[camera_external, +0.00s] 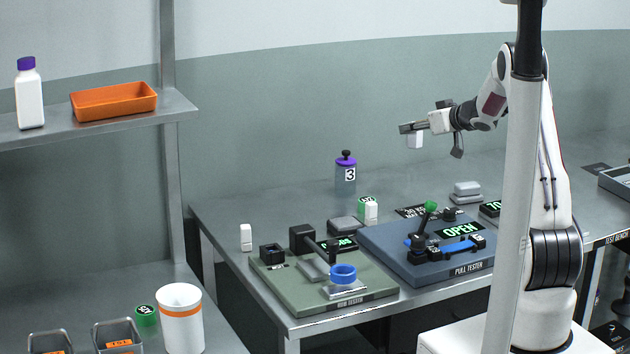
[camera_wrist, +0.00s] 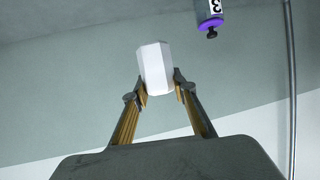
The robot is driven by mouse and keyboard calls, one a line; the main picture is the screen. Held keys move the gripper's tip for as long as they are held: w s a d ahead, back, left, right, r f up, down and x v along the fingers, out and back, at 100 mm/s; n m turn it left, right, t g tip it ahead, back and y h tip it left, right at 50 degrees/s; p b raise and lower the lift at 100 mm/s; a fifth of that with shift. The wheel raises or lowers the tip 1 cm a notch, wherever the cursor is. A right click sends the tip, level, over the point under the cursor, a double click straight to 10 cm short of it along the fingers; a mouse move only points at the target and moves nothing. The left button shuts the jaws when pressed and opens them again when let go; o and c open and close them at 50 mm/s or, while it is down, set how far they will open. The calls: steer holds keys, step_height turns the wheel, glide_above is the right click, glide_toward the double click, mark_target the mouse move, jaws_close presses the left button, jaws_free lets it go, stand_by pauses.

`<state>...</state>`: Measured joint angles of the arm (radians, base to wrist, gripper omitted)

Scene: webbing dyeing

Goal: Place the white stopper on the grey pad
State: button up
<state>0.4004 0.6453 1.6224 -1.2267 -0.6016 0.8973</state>
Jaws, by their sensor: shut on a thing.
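The white stopper (camera_wrist: 156,68) is a faceted white piece between my two fingertips in the wrist view. My gripper (camera_wrist: 160,88) is shut on it. In the external view my gripper (camera_external: 408,129) is high above the table's back part, with the white stopper (camera_external: 415,141) hanging below the fingers, clear of everything. A paler grey stacked piece (camera_external: 466,190) lies farther right, so I cannot tell for sure which is the pad.
A jar marked 3 (camera_external: 346,172) stands at the table's back, left of my gripper. The green tester (camera_external: 370,297) and blue pull tester (camera_external: 400,255) fill the front. The back left is clear.

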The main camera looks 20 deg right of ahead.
steer(key=s+d+h, duration=0.1)
steer(key=s+d, duration=0.7)
steer(key=d, duration=0.4)
steer(key=shift+s+d+r+m, duration=0.25)
steer(key=shift+d+r+m, duration=0.1)
steer(key=shift+d+m, duration=0.05)
steer(key=shift+f, duration=0.1)
glide_above(467, 184)
steer(key=shift+f, duration=3.05)
steer(key=shift+f, duration=0.1)
steer(key=shift+f, duration=1.75)
steer(key=shift+f, duration=0.2)
